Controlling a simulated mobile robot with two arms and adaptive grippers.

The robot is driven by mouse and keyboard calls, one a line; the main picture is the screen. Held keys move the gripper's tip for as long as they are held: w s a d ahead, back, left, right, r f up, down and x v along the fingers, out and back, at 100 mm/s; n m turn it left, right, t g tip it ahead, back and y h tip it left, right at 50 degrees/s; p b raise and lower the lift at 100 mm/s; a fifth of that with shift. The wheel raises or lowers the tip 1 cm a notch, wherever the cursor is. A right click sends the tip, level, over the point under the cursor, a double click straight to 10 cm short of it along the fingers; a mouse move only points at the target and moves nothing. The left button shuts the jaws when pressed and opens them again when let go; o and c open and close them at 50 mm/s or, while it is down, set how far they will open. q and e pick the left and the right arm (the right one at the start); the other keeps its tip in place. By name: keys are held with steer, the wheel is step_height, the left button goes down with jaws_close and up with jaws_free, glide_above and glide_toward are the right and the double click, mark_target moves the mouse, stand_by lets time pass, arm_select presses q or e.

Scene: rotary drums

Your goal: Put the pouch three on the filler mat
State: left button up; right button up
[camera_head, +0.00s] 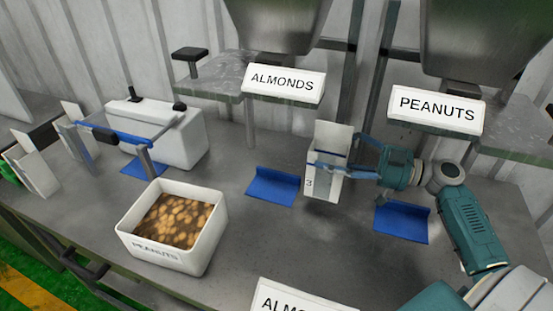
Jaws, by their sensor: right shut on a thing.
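Pouch three (330,140) is a pale, upright, open-topped pouch with a "3" on its front. My right gripper (338,170) is shut around it, its blue fingers at the pouch's sides, and its arm comes in from the right. The pouch is between two blue mats, one left of it (272,188) below the ALMONDS hopper and one right of it (404,223) below the PEANUTS hopper. No label shows which is the filler mat. Both mats look empty. I cannot tell how far the pouch is above the table. My left gripper is not in view.
A white bin of peanuts (204,247) stands at the front left. A white machine with a blue bar (178,142) stands behind it, beside another blue mat (146,169). Several pale pouches (36,172) stand far left. An ALMONDS bin (285,299) is at the bottom edge.

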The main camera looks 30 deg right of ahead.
arm_select(q)
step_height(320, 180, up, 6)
steer(key=p, duration=0.5)
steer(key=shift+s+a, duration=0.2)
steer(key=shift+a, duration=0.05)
arm_select(e)
steer(key=f+x, duration=0.3)
steer(key=x, duration=1.1)
steer(key=shift+f, duration=0.25)
steer(key=shift+w+a, duration=0.1)
steer(key=shift+f, duration=0.1)
steer(key=o, duration=1.9)
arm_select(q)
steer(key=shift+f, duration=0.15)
